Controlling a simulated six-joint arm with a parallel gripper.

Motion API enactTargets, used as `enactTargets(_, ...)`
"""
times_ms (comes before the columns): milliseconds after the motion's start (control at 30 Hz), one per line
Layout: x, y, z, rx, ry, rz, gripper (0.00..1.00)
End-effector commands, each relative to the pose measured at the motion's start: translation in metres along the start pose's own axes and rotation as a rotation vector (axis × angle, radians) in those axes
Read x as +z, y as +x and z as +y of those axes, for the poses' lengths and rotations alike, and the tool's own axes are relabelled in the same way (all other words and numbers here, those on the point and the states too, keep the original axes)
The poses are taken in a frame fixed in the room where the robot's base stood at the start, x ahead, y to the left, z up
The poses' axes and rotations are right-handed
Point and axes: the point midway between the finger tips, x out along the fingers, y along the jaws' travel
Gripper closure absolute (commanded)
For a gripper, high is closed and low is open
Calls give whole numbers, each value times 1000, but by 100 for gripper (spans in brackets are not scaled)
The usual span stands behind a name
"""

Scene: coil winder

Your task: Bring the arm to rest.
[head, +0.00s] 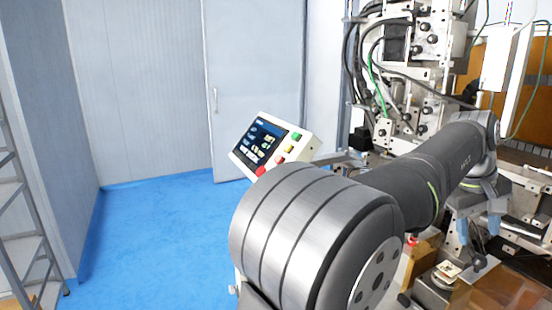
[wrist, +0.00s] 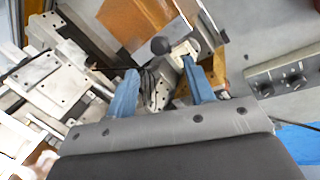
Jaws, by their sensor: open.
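My gripper shows in the wrist view (wrist: 158,80) with its two blue fingers apart and nothing between them that it clearly holds. Machine parts, including a black knob (wrist: 160,46), lie beyond the fingertips. In the head view my arm reaches from the lower middle to the right, toward the coil winder (head: 425,85). The gripper end (head: 478,245) hangs low at the right beside the machine's metal fixtures, partly hidden.
A control panel (head: 272,146) with a screen and coloured buttons stands left of my arm. The blue floor (head: 150,235) is clear at the left. A metal rack (head: 25,250) stands at the left edge. A grey door (head: 255,80) is behind.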

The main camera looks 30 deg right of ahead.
Motion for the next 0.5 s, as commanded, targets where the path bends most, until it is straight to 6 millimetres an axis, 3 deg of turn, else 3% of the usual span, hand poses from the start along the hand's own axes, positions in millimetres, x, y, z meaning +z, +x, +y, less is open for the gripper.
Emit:
enactTargets(200,0,42,-1,-3,0,-2,51)
enactTargets(500,0,71,0,-1,0,0,51)
